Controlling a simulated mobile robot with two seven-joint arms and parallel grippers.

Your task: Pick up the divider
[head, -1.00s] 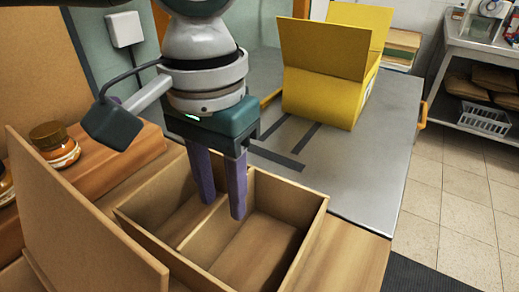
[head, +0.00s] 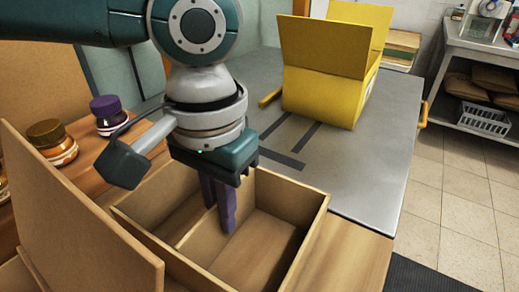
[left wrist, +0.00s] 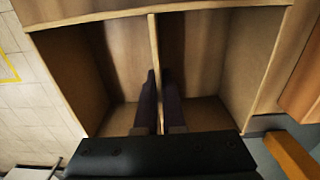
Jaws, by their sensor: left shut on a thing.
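The divider (head: 197,234) is a thin brown board standing upright inside an open cardboard box (head: 300,247), splitting it into two compartments. It also shows edge-on in the left wrist view (left wrist: 154,50). My left gripper (head: 219,218) points down into the box with its purple fingers shut on the divider, one on each side. In the left wrist view the fingers (left wrist: 158,80) straddle the board. The divider still stands within the box walls. Both compartments look empty. My right gripper is not in view.
A raised box flap (head: 75,215) stands at the near left. Jars with a brown lid (head: 50,145) and a purple lid (head: 108,115) stand on the left. A yellow box (head: 322,95) sits on the grey table (head: 385,130), whose middle is largely clear.

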